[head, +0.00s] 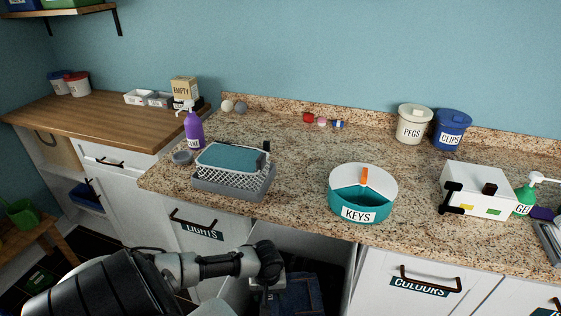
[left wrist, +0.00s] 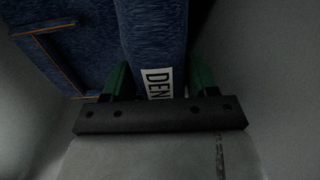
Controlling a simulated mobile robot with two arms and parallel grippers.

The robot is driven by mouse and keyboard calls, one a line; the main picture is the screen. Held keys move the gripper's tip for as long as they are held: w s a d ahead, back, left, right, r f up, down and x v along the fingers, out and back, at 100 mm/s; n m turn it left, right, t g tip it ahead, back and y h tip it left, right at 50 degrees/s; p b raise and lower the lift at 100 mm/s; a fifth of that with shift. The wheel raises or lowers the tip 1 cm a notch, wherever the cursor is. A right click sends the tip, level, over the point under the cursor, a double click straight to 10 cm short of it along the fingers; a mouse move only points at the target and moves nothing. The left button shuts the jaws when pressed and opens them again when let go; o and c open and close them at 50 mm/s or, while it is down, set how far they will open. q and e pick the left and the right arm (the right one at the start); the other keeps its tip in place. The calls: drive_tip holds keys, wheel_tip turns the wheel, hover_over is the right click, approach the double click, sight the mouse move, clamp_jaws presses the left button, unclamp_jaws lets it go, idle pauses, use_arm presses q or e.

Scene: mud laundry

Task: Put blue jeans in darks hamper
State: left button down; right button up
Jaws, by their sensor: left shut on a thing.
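The blue jeans (head: 300,294) are dark denim, low in the open space between the front marked LIGHTS and the front marked COLOURS. My left gripper (head: 272,282) is at that opening, below the counter edge. In the left wrist view its green fingers (left wrist: 159,82) are shut on a roll of the blue jeans (left wrist: 150,35), beside a white label reading DEN. A flat denim part with orange stitching (left wrist: 70,55) shows to the left. The open compartment (head: 325,246) shows no readable name, so I cannot tell whether it is the darks hamper. My right gripper is out of view.
The LIGHTS front (head: 196,232) and COLOURS front (head: 415,285) flank the opening. The granite counter (head: 290,185) above holds a teal KEYS bowl (head: 361,213), a grey basket (head: 232,185), a purple bottle (head: 194,130) and a white box (head: 475,195).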

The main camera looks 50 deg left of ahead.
use_arm(q)
wheel_tip(320, 180, down, 2)
drive_tip(key=shift+w+a+f, duration=0.1)
drive_tip(key=shift+f, duration=0.4)
wheel_tip(320, 180, down, 3)
drive_tip(key=shift+f+b, duration=0.1)
drive_tip(key=shift+b, duration=0.3)
drive_tip(key=shift+f, duration=0.1)
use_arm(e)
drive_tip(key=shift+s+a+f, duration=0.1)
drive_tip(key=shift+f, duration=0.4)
use_arm(q)
drive_tip(key=shift+f, duration=0.15)
drive_tip(key=shift+c, duration=1.5)
unclamp_jaws()
wheel_tip(320, 180, up, 12)
drive_tip(key=shift+r+p, duration=0.15)
drive_tip(key=shift+p, duration=0.75)
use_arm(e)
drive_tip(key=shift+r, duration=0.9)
